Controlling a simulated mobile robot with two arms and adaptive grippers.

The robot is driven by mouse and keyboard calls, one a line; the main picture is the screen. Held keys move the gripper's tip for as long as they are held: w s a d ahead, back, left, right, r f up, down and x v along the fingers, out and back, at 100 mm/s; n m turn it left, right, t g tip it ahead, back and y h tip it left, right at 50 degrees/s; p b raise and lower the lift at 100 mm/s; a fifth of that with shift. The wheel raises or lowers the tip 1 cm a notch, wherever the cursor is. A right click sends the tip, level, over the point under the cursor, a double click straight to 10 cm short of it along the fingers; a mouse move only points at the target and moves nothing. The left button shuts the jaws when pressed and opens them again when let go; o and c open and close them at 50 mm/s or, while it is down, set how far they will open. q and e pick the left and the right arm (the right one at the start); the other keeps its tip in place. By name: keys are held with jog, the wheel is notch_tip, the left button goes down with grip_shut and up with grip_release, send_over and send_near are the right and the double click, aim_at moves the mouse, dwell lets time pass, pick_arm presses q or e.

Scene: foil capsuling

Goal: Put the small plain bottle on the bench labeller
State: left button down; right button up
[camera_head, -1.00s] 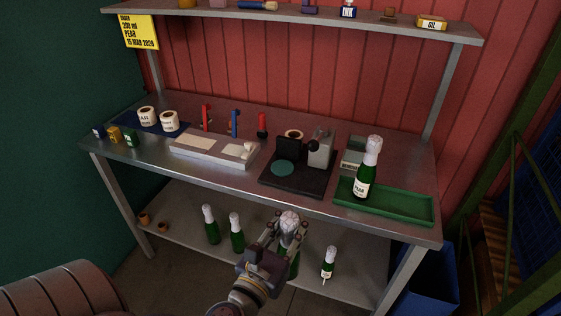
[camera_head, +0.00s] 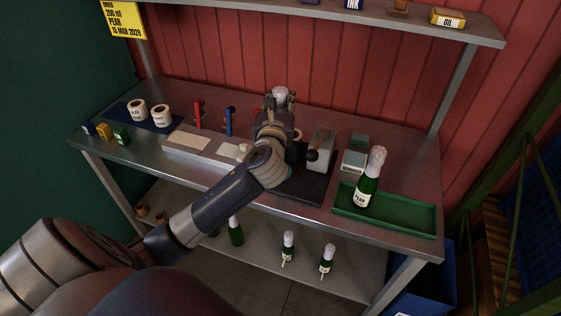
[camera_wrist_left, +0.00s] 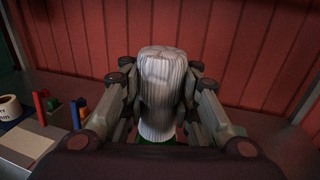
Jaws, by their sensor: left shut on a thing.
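My left gripper (camera_head: 278,112) is shut on a bottle's pleated pale foil top (camera_head: 280,92). In the left wrist view the foil top (camera_wrist_left: 160,90) stands upright between the fingers, with a sliver of green below. The bottle's body is hidden, so I cannot tell if it is plain. The gripper is above the bench, over or just behind the left part of the bench labeller (camera_head: 320,150). My arm covers the labeller's round pad; its grey block and dark base plate show to the right. I cannot tell whether the bottle touches anything. My right gripper is not in view.
A labelled bottle (camera_head: 367,180) stands in the green tray (camera_head: 410,216) at right. A grey flat fixture (camera_head: 190,150), red and blue upright tools and label rolls (camera_head: 137,109) are to the left. Several bottles stand on the lower shelf (camera_head: 260,263). An upper shelf (camera_head: 420,32) overhangs the back.

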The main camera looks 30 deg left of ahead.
pick_arm(q)
jog(key=shift+w+a+r, duration=0.6)
jog(key=shift+w, duration=0.15)
notch_tip(320, 180, down, 6)
jog(key=shift+r, duration=0.15)
notch_tip(320, 180, down, 4)
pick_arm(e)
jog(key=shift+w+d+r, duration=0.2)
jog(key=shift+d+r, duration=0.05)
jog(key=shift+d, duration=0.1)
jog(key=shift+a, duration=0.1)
pick_arm(q)
jog(key=c, duration=1.2)
grip_release()
jog(key=shift+f, duration=0.2)
jog(key=shift+c, duration=0.2)
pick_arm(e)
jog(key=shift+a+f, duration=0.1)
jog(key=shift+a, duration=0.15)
pick_arm(q)
jog(key=shift+s+r, duration=0.1)
jog(key=shift+r, duration=0.05)
